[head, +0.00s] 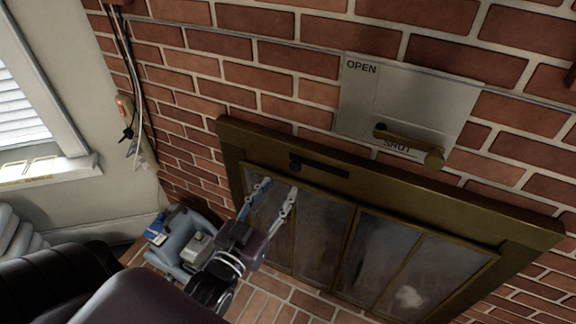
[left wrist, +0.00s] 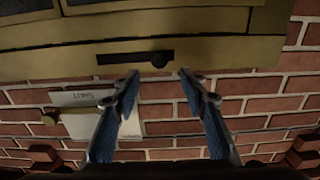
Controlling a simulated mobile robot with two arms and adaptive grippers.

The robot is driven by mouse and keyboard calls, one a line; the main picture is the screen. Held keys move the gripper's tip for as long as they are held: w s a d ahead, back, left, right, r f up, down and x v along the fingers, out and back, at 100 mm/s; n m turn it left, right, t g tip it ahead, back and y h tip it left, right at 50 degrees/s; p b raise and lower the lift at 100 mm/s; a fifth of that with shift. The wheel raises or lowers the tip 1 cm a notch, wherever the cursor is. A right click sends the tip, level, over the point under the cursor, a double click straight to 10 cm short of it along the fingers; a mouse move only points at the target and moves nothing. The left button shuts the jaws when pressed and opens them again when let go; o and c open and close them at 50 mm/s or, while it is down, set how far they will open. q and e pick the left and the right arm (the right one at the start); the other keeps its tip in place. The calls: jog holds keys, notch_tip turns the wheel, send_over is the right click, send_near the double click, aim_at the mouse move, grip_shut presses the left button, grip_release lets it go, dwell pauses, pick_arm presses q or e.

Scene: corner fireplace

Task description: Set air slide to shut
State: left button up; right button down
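The air slide appears to be the dark slot with a small round black knob (head: 295,164) in the fireplace frame's top rail. The knob is at the slot's left end in the head view. The left wrist view is upside down, and there the knob (left wrist: 160,60) is at the slot's right end. My left gripper (head: 279,187) is open and empty, just below the slot in the head view. In the left wrist view its fingertips (left wrist: 159,76) spread either side of the knob, apparently not touching it. My right gripper is not in view.
A metal plate (head: 368,95) on the brick wall above reads OPEN and SHUT and carries a brass lever (head: 408,146), close to the SHUT label. The brass-framed glass doors (head: 322,237) are below the slot. A light blue bin (head: 176,257) stands left of my gripper.

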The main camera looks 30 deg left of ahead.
aim_at(294, 167)
pick_arm(q)
jog(key=w+p, duration=0.1)
jog(key=w, duration=0.6)
jog(key=shift+w+a+p, duration=0.15)
jog(key=shift+w+p, duration=0.15)
jog(key=shift+p, duration=0.05)
grip_shut()
